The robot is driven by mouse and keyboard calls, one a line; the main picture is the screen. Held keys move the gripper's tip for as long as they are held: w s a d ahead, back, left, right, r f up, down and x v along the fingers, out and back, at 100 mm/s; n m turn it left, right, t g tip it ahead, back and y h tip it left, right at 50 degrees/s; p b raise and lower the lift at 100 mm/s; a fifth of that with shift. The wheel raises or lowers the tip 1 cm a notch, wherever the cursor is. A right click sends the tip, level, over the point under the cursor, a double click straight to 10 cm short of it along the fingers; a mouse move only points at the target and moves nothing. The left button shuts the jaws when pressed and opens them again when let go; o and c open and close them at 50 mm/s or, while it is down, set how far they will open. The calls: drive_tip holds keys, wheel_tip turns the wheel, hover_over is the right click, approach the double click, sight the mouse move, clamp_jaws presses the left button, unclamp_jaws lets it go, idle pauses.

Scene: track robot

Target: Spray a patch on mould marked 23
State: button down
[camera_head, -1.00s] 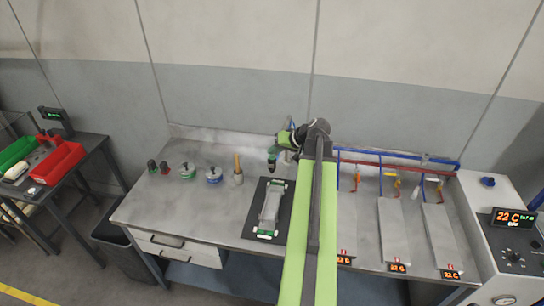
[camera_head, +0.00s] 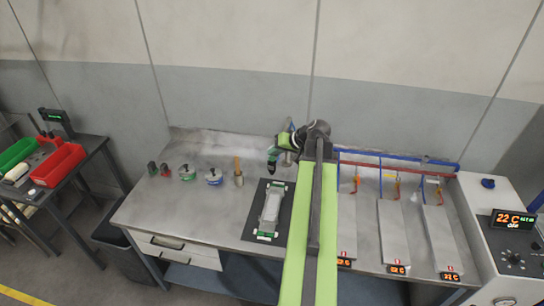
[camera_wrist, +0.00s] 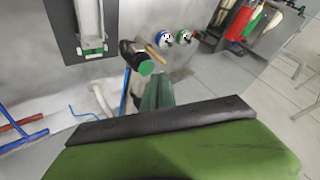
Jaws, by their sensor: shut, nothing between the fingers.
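A pale grey mould (camera_head: 270,210) with green-and-white end pieces lies on a black mat (camera_head: 252,222) on the bench, left of my arm. My gripper (camera_head: 272,164) is shut and empty, above the bench behind the mat. No spray patch can be made out.
Blue and red pipes (camera_head: 395,160) run behind the plates. A control box reading 22 C (camera_head: 511,217) is at the right.

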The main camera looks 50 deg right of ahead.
sight(274, 159)
wheel_tip(274, 159, up, 6)
drive_tip(key=p, duration=0.6)
idle(0.6)
